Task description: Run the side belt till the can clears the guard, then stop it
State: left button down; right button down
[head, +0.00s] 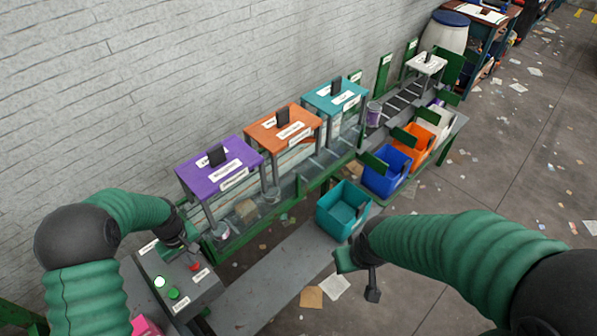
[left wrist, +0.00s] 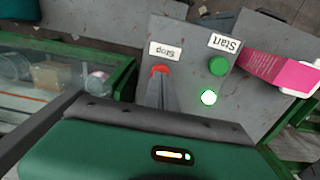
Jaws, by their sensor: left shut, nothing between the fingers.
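A grey control panel (head: 180,283) stands at the lower left, with a red Stop button (head: 195,266), a green Start button (head: 174,294) and a bright lamp (head: 160,282). My left gripper (head: 190,250) is shut and empty at the Stop button. In the left wrist view its fingers (left wrist: 163,88) reach the red button (left wrist: 160,70); I cannot tell whether it is pressed. The lamp (left wrist: 208,97) glows whitish green. A purple-labelled can (head: 374,114) stands on the belt just beyond the teal-topped guard (head: 335,96). My right gripper (head: 362,276) hangs over the floor; its jaws are unclear.
Purple (head: 220,166) and orange (head: 284,129) guards cover the nearer belt, with items behind their clear sides. Teal (head: 343,211), blue (head: 387,172) and orange (head: 413,147) bins stand along the front. A pink object (left wrist: 277,70) lies beside the panel's Start label.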

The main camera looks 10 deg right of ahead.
pick_arm(q)
jog(key=shift+f+b, duration=0.45)
jog(key=shift+f, duration=0.35)
notch_tip(320, 180, up, 3)
jog(key=p, duration=0.3)
jog(key=shift+r, duration=0.2)
notch_tip(320, 180, up, 5)
jog(key=p, duration=0.3)
